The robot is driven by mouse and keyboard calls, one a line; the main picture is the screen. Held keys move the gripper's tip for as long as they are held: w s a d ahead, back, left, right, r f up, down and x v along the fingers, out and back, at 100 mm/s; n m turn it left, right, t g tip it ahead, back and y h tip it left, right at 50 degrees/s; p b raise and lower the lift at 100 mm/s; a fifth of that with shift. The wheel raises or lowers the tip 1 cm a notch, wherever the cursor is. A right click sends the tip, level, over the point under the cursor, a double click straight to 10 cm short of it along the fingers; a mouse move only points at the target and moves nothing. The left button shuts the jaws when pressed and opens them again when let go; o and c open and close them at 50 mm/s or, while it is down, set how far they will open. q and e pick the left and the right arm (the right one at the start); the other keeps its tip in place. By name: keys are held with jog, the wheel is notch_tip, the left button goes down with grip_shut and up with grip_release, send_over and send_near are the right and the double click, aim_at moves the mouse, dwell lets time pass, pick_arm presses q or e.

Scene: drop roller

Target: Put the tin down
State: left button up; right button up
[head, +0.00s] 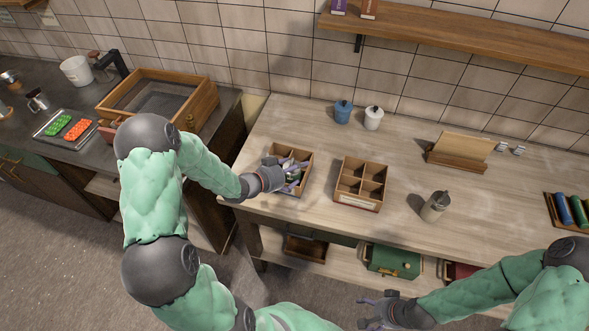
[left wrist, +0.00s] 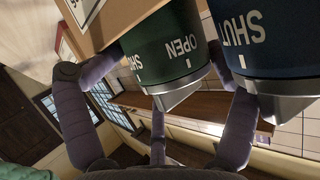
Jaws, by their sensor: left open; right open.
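My left gripper (head: 292,180) is at a small wooden divided box (head: 302,156) near the table's front left edge and hides much of what is in it. In the left wrist view a green tin (left wrist: 165,50) marked OPEN and SHUT stands between the spread fingers of my left gripper (left wrist: 155,115). A dark blue tin (left wrist: 265,55) marked SHUT is right beside it. The gripper is open; I cannot tell whether a finger touches the green tin. My right gripper (head: 375,312) is open and empty, low in front of the table.
A second divided box (head: 358,203) stands to the right and looks empty. A grey shaker (head: 435,206), a wooden stand (head: 457,160), and blue (head: 343,112) and white (head: 373,118) jars stand on the table. A green case (head: 393,260) is on the lower shelf. The table's middle has free room.

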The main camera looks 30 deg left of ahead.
pick_arm(q)
jog(key=shift+s, duration=0.1)
jog(key=shift+r+p, duration=0.55)
jog(key=shift+r, duration=0.05)
jog(key=p+v, duration=0.1)
jog(key=v, duration=1.1)
jog(key=shift+a, duration=0.1)
